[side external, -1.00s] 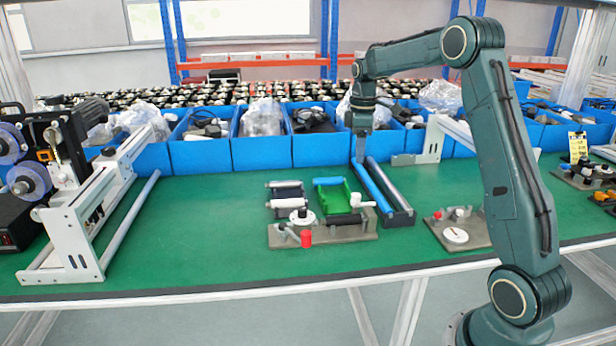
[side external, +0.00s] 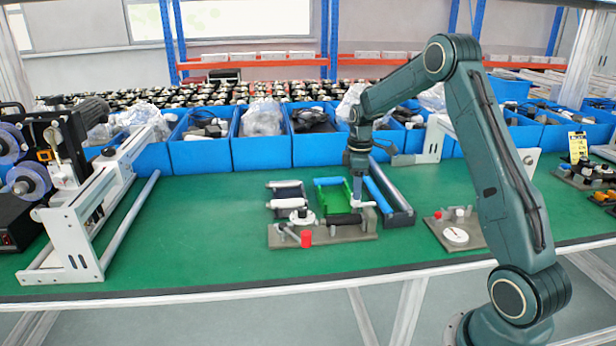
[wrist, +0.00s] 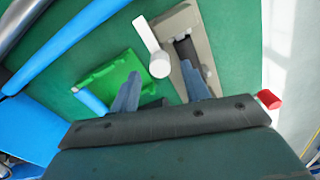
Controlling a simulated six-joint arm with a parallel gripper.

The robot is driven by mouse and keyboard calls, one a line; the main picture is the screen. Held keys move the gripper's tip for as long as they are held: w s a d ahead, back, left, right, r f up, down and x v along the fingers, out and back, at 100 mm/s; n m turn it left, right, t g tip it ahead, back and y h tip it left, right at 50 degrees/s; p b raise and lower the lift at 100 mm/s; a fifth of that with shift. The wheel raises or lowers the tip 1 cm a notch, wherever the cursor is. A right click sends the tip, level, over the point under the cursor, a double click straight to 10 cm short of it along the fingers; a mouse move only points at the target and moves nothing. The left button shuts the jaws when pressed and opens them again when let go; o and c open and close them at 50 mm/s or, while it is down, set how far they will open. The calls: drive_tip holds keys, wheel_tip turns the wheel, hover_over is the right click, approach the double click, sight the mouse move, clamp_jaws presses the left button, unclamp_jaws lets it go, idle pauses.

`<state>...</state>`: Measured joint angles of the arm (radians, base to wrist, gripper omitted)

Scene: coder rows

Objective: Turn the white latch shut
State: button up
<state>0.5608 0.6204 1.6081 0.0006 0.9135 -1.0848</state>
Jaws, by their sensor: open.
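The white latch (side external: 367,203) is a short bar at the right end of a grey base plate (side external: 365,234), beside the green tray (side external: 333,203). In the wrist view the white latch (wrist: 147,36) runs from the plate's edge to a round end between my fingers. My gripper (side external: 357,200) is low over the latch, pointing down. In the wrist view my gripper (wrist: 160,70) is open, with one finger on each side of the latch's round end. I cannot tell whether either finger touches it.
A white round dial (side external: 302,216) and a red cap (side external: 306,238) sit on the plate's left part. A dark tray with blue and grey rollers (side external: 398,212) stands right of the green tray. Another grey fixture (side external: 456,235) lies further right.

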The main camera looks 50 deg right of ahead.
drive_tip(key=shift+f, duration=1.45)
drive_tip(key=shift+c, duration=0.5)
drive_tip(key=c, duration=0.9)
